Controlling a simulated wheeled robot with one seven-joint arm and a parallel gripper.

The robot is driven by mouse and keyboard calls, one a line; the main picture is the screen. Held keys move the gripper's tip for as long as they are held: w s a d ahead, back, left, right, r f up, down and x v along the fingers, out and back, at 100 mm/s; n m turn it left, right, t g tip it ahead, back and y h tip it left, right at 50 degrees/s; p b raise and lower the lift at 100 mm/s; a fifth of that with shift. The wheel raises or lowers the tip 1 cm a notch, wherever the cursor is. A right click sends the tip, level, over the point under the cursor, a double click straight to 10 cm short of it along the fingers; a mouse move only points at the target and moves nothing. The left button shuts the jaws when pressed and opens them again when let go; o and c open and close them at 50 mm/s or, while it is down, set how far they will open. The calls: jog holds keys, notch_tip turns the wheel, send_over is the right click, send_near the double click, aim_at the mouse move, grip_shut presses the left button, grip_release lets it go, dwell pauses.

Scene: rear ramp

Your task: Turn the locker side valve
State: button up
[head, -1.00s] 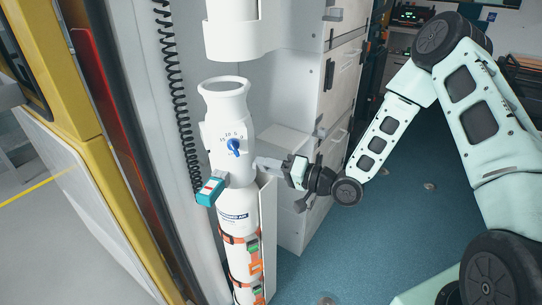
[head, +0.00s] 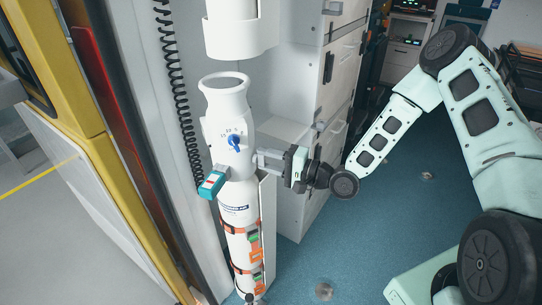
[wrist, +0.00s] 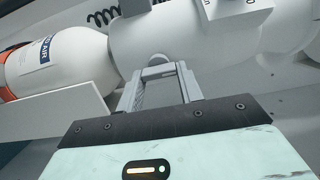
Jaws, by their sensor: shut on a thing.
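A white air cylinder (head: 238,195) stands upright with a white valve head (head: 226,125) on top. A blue dial (head: 234,141) with printed numbers is on the front of the head. My gripper (head: 262,158) reaches in from the right, level with the lower part of the head. In the wrist view its two grey fingers (wrist: 160,78) are closed on a small pale side valve (wrist: 158,61) against the white body. Most of this valve is hidden between the fingertips, and its turn angle cannot be told.
A teal clip-like part (head: 213,182) sits left of the head, beside a black coiled cord (head: 178,90). Orange straps (head: 240,229) hold the cylinder. White lockers (head: 342,75) stand behind my gripper.

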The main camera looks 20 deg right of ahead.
jog(key=shift+w+d+r, duration=0.1)
jog(key=shift+w+d, duration=0.1)
jog(key=o, duration=1)
jog(key=shift+s, duration=0.1)
jog(key=shift+s, duration=0.1)
jog(key=b+v, duration=0.2)
jog(key=v, duration=1.5)
jog(key=shift+d+r, duration=0.1)
jog(key=shift+d, duration=0.05)
